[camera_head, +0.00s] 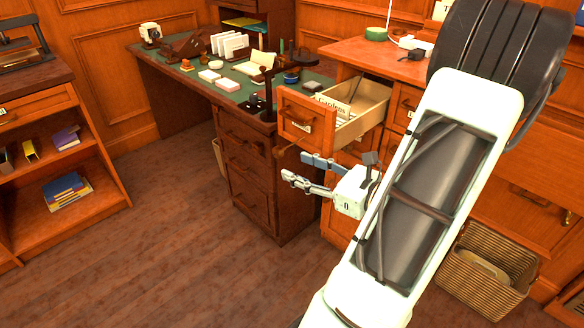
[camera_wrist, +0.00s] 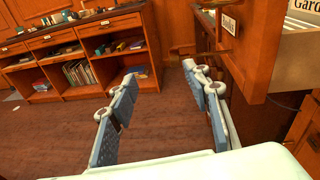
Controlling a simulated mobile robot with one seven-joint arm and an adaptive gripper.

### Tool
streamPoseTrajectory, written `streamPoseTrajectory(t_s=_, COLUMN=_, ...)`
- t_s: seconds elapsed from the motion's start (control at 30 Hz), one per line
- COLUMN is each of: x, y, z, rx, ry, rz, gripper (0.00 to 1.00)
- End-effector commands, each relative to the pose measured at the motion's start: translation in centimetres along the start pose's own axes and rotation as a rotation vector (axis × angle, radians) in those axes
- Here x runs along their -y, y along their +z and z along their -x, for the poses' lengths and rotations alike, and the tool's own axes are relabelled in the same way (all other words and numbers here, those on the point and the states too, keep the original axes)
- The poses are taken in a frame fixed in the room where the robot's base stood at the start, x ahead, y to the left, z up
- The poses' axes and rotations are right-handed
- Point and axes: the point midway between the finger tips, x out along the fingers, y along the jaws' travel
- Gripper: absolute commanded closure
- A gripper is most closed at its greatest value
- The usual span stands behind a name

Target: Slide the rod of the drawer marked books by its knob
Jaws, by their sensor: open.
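A card inside (camera_head: 330,103) reads "Gardens". In the wrist view the drawer front (camera_wrist: 252,55) is at the upper right, with a brown piece (camera_wrist: 184,49) pointing left. My gripper (camera_head: 297,168) is open and empty, just below the drawer front and apart from it; its fingers (camera_wrist: 160,78) show in the wrist view.
A desk (camera_head: 190,72) with a green top and many small items stands behind and left. A low shelf (camera_head: 70,150) with books is at the left. A wicker basket (camera_head: 488,285) sits at lower right. The floor (camera_head: 170,250) between is clear.

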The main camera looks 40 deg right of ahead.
Motion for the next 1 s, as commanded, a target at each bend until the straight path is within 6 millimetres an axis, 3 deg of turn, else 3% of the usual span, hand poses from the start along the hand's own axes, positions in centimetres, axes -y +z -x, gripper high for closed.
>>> streamPoseTrajectory(t_s=0.1, x=2.1, y=0.0, z=1.5, rx=0.036, ry=-0.093, rz=-0.068, gripper=0.56)
streamPoseTrajectory(t_s=0.27, x=3.0, y=0.1, z=1.8, rx=0.052, ry=-0.130, rz=-0.095, gripper=0.56)
streamPoseTrajectory(t_s=0.8, x=3.9, y=0.3, z=-6.7, rx=0.052, ry=-0.123, rz=-0.091, gripper=0.56)
streamPoseTrajectory(t_s=1.0, x=4.2, y=0.5, z=-8.4, rx=0.051, ry=-0.126, rz=-0.092, gripper=0.56)
